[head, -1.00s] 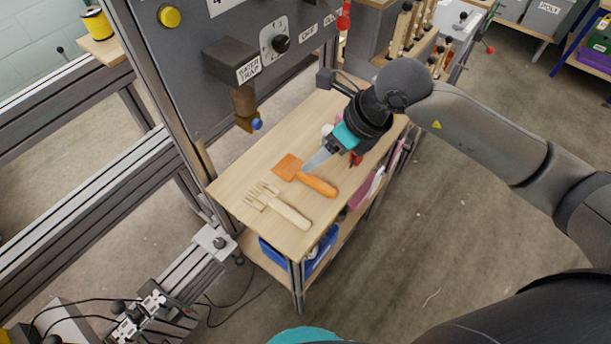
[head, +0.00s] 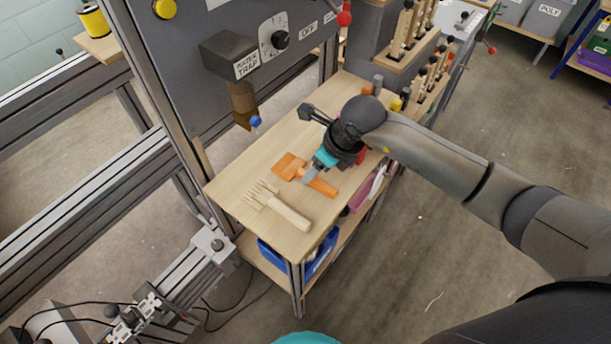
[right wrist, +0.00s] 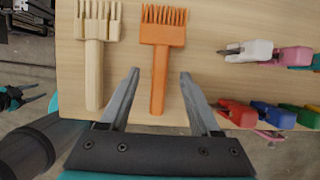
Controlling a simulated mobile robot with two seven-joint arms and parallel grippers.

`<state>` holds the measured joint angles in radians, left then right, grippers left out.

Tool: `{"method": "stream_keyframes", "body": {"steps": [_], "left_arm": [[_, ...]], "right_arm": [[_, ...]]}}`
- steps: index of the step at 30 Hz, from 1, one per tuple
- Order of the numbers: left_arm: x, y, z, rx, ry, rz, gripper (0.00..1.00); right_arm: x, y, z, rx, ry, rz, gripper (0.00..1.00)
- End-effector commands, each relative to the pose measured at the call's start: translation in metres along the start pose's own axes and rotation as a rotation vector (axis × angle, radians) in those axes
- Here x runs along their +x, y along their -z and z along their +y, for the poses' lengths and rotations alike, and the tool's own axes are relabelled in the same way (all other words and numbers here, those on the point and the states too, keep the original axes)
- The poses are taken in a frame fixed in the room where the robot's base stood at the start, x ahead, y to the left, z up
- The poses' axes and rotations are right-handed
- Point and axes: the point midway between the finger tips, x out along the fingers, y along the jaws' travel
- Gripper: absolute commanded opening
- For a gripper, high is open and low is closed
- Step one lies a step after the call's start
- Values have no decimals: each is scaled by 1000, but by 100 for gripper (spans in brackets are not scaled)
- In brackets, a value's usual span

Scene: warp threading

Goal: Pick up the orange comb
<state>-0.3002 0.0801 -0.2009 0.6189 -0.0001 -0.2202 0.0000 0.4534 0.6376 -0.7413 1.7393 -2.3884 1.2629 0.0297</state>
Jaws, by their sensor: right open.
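The orange comb (head: 289,166) lies flat on the wooden table top, and it also shows in the right wrist view (right wrist: 161,34) with its teeth toward the top. My right gripper (head: 308,178) is over the comb's handle in the head view. In the right wrist view the open fingers (right wrist: 159,72) are on either side of the orange handle, with a gap on each side and nothing held. I cannot tell how far above the table the fingertips are.
A pale wooden comb (head: 282,208) lies beside the orange one, left of it in the wrist view (right wrist: 95,60). Several colored clips, including a red one (right wrist: 240,114), lie right of the gripper. A grey panel with a water trap box (head: 230,53) stands behind the table.

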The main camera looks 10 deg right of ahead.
Motion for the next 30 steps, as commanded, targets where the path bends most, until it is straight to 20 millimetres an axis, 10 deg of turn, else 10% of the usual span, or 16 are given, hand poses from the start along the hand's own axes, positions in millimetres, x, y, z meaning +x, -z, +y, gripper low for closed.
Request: {"method": "stream_keyframes", "body": {"steps": [9, 30], "left_arm": [[11, -1, 0, 0, 0, 0, 50], [14, 0, 0, -2, 1, 2, 50]], "right_arm": [[37, -3, 0, 0, -1, -1, 64], [41, -1, -1, 0, 0, -1, 64]]}}
